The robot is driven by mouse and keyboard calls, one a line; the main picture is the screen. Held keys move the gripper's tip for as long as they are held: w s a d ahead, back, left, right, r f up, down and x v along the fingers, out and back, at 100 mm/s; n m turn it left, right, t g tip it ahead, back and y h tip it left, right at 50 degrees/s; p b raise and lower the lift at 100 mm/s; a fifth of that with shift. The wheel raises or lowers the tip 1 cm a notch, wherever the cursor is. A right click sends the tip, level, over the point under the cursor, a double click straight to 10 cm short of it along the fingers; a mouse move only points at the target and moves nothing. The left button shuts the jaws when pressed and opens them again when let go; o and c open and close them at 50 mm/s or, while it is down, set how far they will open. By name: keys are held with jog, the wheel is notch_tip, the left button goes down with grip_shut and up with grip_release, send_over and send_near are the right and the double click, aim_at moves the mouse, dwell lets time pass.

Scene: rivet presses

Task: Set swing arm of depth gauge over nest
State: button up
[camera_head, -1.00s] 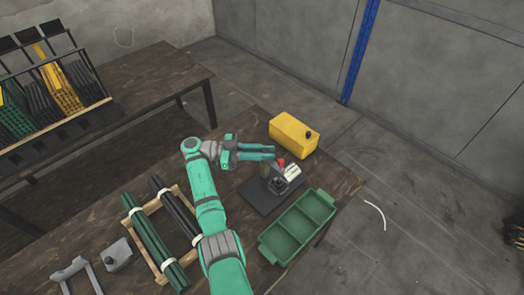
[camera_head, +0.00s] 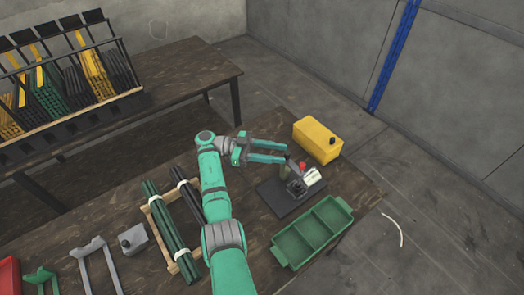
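The depth gauge (camera_head: 297,187) is a small grey device on a dark base plate (camera_head: 275,198) on the wooden table. It has a red knob (camera_head: 302,167) and a pale cylindrical part (camera_head: 313,176) at its right. I cannot make out which part is the swing arm, or the nest, at this size. My gripper (camera_head: 286,153) points right, with its two green fingers apart and a gap between them. The fingertips are just up and left of the red knob, near an upright part of the device. I see nothing held between them.
A green divided tray (camera_head: 312,232) lies in front, near the table's right edge. A wooden rack of dark and green rods (camera_head: 167,230) lies left of my arm, with grey brackets (camera_head: 96,265) beyond.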

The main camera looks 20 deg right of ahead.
jog(key=v, duration=0.7)
dwell(0.3)
jog(key=shift+s+d, duration=0.2)
